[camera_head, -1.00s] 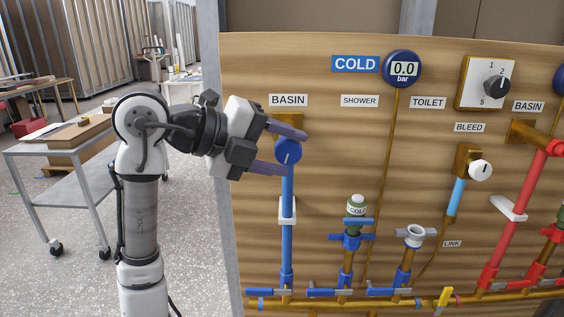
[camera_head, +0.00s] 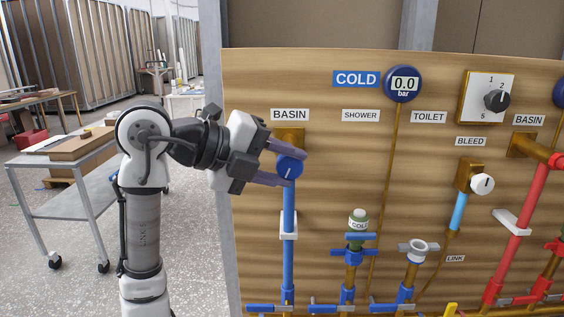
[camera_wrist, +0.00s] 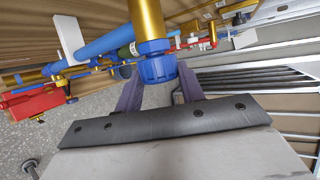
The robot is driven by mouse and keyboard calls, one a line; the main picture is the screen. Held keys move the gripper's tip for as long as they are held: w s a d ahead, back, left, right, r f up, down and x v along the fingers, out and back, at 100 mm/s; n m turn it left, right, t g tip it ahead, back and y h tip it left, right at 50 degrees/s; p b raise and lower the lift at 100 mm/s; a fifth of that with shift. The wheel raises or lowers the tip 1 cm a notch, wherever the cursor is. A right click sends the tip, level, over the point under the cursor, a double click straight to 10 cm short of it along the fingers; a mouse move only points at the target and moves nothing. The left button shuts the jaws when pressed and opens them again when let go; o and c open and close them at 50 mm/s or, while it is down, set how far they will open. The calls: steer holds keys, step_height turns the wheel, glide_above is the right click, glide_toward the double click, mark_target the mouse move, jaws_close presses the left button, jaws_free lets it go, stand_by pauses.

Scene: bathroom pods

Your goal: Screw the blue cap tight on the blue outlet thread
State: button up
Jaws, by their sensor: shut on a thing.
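The blue cap (camera_head: 289,167) sits at the end of the brass basin outlet (camera_head: 289,139), above the vertical blue pipe (camera_head: 289,205), and carries a white pointer line. My gripper (camera_head: 289,165) is shut on the cap, with one purple finger above and one below it. In the wrist view the ridged blue cap (camera_wrist: 158,69) is on the end of the brass outlet (camera_wrist: 147,22), between my fingers (camera_wrist: 160,95). The thread itself is hidden, so I cannot tell how tight the cap sits.
A gauge (camera_head: 404,84) beside the COLD label reads 0.0 bar. Shower (camera_head: 357,243) and toilet (camera_head: 416,250) outlets with blue fittings stand to the right. A bleed valve (camera_head: 481,183) and a numbered dial (camera_head: 494,99) are further right. A grey trolley (camera_head: 70,165) stands at left.

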steer(key=shift+d+r+m+y+p, duration=0.15)
steer(key=shift+y+p, duration=0.2)
steer(key=shift+y, duration=0.2)
steer(key=shift+a+r+m+y+p, duration=0.15)
steer(key=shift+y+p, duration=0.2)
steer(key=shift+y, duration=0.2)
steer(key=shift+d+f, duration=0.1)
steer(key=shift+r+y+p, duration=0.2)
steer(key=shift+y+p, duration=0.3)
steer(key=shift+d+m+g+y+p, duration=0.1)
steer(key=shift+m+g+y+p, duration=0.2)
steer(key=shift+y+p, duration=0.6)
steer(key=shift+w, duration=0.1)
steer(key=shift+f, duration=0.1)
steer(key=shift+y, duration=0.3)
